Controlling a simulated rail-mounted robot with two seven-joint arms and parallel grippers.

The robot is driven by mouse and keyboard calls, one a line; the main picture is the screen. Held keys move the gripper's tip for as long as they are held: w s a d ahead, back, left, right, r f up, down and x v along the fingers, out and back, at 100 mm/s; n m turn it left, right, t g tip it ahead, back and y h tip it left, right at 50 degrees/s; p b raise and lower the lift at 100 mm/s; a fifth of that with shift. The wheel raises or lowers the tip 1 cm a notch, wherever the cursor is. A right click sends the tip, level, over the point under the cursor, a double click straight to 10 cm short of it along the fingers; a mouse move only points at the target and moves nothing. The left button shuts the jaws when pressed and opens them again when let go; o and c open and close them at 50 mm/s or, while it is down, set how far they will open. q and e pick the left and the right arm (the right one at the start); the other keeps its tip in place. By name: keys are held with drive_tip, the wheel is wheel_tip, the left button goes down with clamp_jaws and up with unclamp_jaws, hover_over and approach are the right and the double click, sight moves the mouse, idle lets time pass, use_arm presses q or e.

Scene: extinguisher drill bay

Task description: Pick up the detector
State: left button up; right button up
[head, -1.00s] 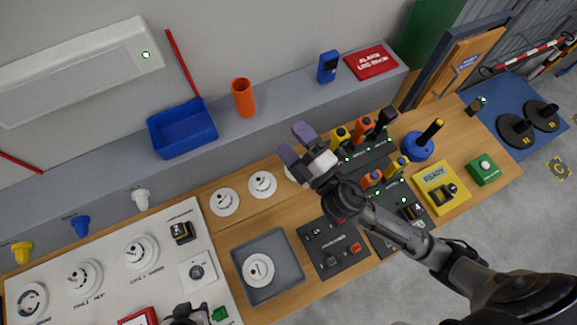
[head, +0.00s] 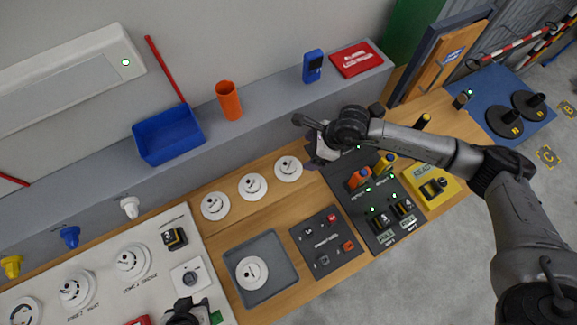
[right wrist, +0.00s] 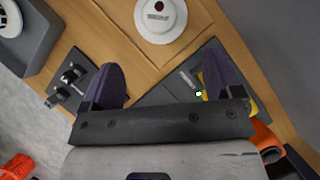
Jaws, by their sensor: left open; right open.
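Several white round detectors show in the head view. Three stand in a row on the wooden bench: a left one (head: 215,206), a middle one (head: 253,187) and a right one (head: 288,168). Another detector (head: 252,272) lies in the grey tray (head: 287,256). My right gripper (head: 308,143) is open and empty, just beside and above the right detector. In the right wrist view, a detector (right wrist: 165,20) with a dark red centre lies beyond the open fingers (right wrist: 160,80), not between them. My left gripper (head: 183,312) is at the bottom edge, partly cut off, over the white board.
The white board (head: 105,295) at left carries more round detectors. Dark panels (head: 325,242) with switches lie right of the tray. A raised grey ledge (head: 280,105) behind the bench holds a blue bin (head: 168,135) and an orange cup (head: 229,100).

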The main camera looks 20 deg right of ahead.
sight(289, 164)
drive_tip(key=p+x, duration=0.1)
drive_tip(key=x, duration=1.1)
drive_tip(key=shift+a+r, duration=0.1)
drive_tip(key=shift+a, duration=0.05)
drive_tip(key=c, duration=1)
